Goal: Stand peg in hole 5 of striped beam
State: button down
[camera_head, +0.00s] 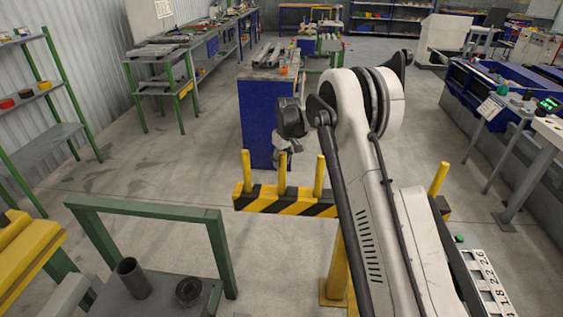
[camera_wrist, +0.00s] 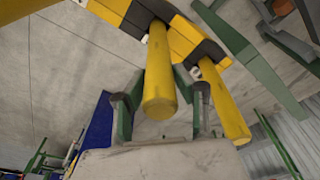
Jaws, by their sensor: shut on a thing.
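The yellow-and-black striped beam (camera_head: 270,203) runs across the middle of the head view, partly hidden by my arm. My gripper (camera_head: 283,152) is above it, shut on a yellow peg (camera_head: 282,176). The held peg is roughly upright, its lower end at the beam; I cannot tell whether it is in a hole. In the wrist view, the held peg (camera_wrist: 160,70) lies between the fingers, its near end facing the camera, its far end at the beam (camera_wrist: 196,42). Hole 5 cannot be picked out.
Other yellow pegs stand on the beam: one to the left (camera_head: 246,172), one close to the right (camera_head: 319,176), and one beyond my arm (camera_head: 439,178). A green frame (camera_head: 150,208) stands in front at left. A blue cabinet (camera_head: 262,125) is behind.

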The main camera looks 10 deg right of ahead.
jog(key=shift+f, duration=0.2)
jog(key=c, duration=1.4)
grip_release()
jog(key=shift+o, duration=0.2)
jog(key=shift+r, duration=0.2)
